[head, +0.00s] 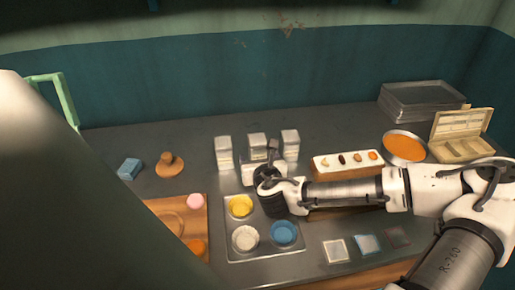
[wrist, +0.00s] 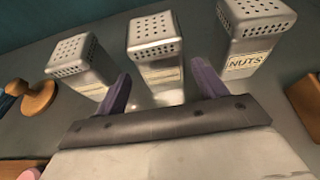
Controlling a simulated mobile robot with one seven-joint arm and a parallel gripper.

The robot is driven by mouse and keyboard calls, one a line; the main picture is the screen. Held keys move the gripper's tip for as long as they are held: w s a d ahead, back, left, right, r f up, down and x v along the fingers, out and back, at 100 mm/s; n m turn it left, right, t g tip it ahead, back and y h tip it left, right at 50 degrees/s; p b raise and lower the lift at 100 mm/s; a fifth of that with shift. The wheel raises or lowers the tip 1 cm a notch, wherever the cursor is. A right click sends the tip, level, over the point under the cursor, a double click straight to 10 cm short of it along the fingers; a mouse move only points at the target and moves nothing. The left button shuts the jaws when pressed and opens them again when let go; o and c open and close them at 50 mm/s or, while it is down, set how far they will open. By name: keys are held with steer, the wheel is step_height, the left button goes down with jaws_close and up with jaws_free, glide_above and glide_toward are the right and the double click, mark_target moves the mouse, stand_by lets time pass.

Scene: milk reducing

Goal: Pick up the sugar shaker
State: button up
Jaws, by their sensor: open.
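Three metal shakers with perforated tops stand in a row: a left one (head: 224,153), a middle one (head: 257,142) and a right one (head: 290,146). In the wrist view the right shaker (wrist: 252,38) has a label reading NUTS. The labels on the left shaker (wrist: 82,62) and middle shaker (wrist: 156,45) are too unclear to read, so I cannot tell which holds sugar. My gripper (wrist: 163,82) is open and empty, in front of the middle shaker, with its purple fingers pointing toward that shaker's two sides. In the head view my gripper (head: 265,162) partly hides the middle shaker.
A metal tray (head: 264,252) with yellow, white and blue bowls lies in front. A wooden rack (head: 347,165) and an orange bowl (head: 404,147) stand to the right. A blue block (head: 129,168) and a wooden knobbed piece (head: 169,165) lie left. The counter behind the shakers is clear.

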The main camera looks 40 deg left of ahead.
mark_target(257, 152)
steer(key=shift+p+x, duration=1.05)
steer(key=shift+x, duration=1.65)
steer(key=shift+w+d+f, duration=0.1)
steer(key=shift+f, duration=0.05)
steer(key=shift+c, duration=0.4)
steer(key=c, duration=1)
steer(key=shift+c, duration=0.3)
